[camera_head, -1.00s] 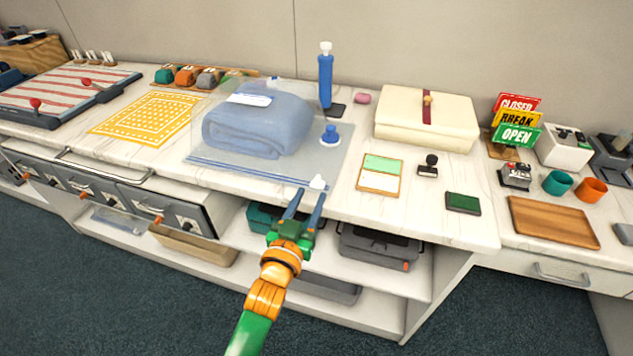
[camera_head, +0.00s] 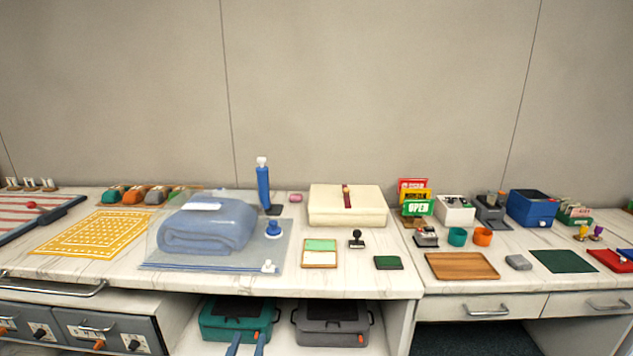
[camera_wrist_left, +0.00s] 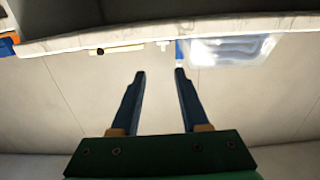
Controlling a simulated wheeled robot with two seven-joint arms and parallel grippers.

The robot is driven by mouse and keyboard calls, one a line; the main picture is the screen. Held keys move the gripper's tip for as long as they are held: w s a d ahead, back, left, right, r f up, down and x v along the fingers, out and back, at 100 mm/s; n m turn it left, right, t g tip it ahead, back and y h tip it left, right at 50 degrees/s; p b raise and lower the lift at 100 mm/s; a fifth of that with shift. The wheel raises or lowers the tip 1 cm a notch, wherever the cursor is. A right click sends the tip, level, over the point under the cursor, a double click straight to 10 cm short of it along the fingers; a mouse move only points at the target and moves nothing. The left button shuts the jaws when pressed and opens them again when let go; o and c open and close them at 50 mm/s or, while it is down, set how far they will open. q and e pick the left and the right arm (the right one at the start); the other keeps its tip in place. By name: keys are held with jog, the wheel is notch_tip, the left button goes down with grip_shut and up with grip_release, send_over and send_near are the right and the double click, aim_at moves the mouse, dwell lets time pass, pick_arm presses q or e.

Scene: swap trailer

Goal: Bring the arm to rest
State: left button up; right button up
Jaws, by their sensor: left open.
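My left gripper (camera_head: 246,345) shows only by its two blue fingers at the bottom edge of the head view, in front of the lower shelf. The fingers are apart with nothing between them. In the left wrist view the same gripper (camera_wrist_left: 159,75) shows two parallel blue fingers, open and empty. The counter edge and a clear plastic bag (camera_wrist_left: 230,50) lie beyond the fingertips there. The rest of the left arm is out of the head view. My right gripper is in neither view.
A clear bag with a folded blue blanket (camera_head: 207,226) lies on the counter. A blue pump (camera_head: 263,187) stands behind it. A cream box (camera_head: 346,207), a wooden tray (camera_head: 462,266) and small desk items stand to the right. Teal (camera_head: 238,320) and grey (camera_head: 332,324) cases sit on the shelf below.

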pick_arm(q)
jog(key=s+f+m+g+p, duration=0.1)
jog(key=s+f+g, duration=0.3)
jog(key=f, duration=0.7)
jog(key=s+f+g+p, duration=0.1)
jog(key=s+f+g, duration=0.3)
jog(key=f, duration=0.7)
jog(key=s+a+f+g, duration=0.2)
jog(key=s+f+g, duration=0.1)
jog(key=s, duration=0.7)
jog(key=s+a+f+g+p, duration=0.1)
jog(key=s+a+f+g, duration=0.1)
jog(key=s+f, duration=0.4)
jog(key=s+a+f+g+y+p, duration=0.1)
jog(key=s+f, duration=0.4)
jog(key=s, duration=0.9)
jog(key=a+g, duration=0.1)
jog(key=g, duration=0.1)
jog(key=shift+m+g, duration=0.3)
jog(key=shift+m, duration=0.1)
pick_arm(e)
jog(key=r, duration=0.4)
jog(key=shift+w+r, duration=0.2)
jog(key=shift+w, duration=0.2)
